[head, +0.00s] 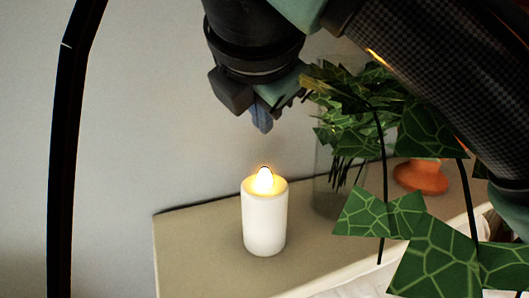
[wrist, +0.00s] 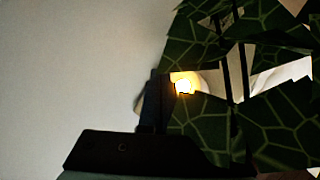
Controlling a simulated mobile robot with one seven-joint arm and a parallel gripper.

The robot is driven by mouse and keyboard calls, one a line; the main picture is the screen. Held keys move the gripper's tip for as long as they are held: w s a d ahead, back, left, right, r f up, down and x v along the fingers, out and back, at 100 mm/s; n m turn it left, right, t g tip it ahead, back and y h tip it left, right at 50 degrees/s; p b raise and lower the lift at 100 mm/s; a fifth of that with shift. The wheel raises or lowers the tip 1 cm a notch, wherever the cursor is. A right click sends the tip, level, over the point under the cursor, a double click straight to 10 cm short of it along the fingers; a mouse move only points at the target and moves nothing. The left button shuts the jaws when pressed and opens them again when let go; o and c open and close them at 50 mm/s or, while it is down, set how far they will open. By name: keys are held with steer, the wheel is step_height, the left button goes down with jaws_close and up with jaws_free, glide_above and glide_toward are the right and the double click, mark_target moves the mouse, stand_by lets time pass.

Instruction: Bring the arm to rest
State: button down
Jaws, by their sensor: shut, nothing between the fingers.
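My gripper (head: 262,122) hangs from my arm at the upper middle of the head view, fingers pointing down. It is shut and empty. It is above a lit white candle (head: 265,222), with a gap between the fingertips and the flame. In the wrist view a dark finger of my gripper (wrist: 150,108) stands at the lower middle. The candle's glowing flame (wrist: 184,86) shows just beside it, partly covered by green leaves.
The candle stands on a beige surface (head: 195,255) by a grey wall. A glass vase (head: 326,185) with leafy plants (head: 365,110) is to the right, close to my arm. An orange pot (head: 421,177) stands behind. Large leaves (head: 440,258) fill the lower right.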

steer(key=s+a+r+m+t+y+b, duration=0.2)
steer(key=a+r+m+t+y, duration=0.55)
steer(key=a+r+y, duration=0.35)
steer(key=s+d+m+t+h+b, duration=0.2)
steer(key=s+d+m+t+h, duration=0.8)
steer(key=m, duration=0.9)
steer(key=shift+d+f+t+h, duration=0.35)
steer(key=shift+d+f, duration=0.1)
steer(key=shift+d, duration=0.25)
steer(key=c, duration=1.6)
jaws_free()
